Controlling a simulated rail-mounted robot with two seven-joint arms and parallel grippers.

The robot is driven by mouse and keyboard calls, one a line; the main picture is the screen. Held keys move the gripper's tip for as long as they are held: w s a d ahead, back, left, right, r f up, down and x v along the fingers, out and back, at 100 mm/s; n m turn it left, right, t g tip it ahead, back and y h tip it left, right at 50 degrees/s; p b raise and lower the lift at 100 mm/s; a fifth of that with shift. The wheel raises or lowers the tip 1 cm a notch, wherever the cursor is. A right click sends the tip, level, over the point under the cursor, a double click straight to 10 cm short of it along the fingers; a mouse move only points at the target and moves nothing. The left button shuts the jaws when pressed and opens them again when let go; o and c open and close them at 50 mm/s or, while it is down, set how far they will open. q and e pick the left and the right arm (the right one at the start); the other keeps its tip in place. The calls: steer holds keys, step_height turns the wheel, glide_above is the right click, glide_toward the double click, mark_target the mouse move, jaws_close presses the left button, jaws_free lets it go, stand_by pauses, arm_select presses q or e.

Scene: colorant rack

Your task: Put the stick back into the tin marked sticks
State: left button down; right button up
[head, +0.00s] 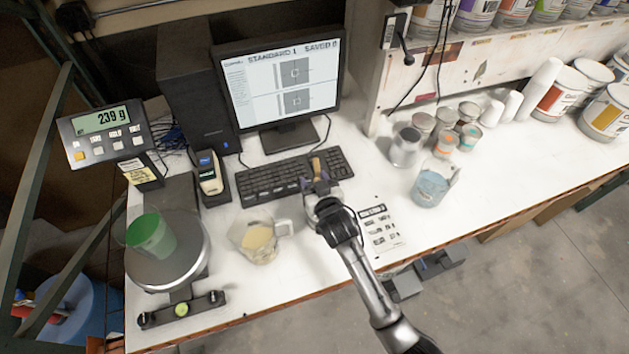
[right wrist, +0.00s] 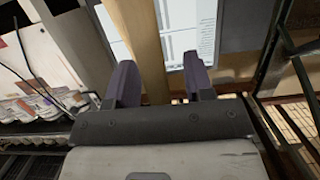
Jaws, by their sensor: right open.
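In the right wrist view the stick (right wrist: 143,40) runs between the two dark fingers of the right gripper (right wrist: 160,78). The fingers are open, with a gap at the right of the stick; whether the left finger touches it I cannot tell. Several small tins (head: 405,147) stand at the right of the desk; I cannot read which is marked sticks. My left gripper is not in view.
A keyboard (head: 265,182) and monitor (head: 283,75) stand behind the gripper. A beaker (head: 260,242) is left of it, and a scale (head: 165,272) with a green cup (head: 150,236) further left. A printed sheet (head: 379,228) and a bluish beaker (head: 431,187) are to the right.

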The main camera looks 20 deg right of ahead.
steer(key=v, duration=1.3)
steer(key=shift+s+b, duration=0.3)
steer(key=shift+s, duration=0.1)
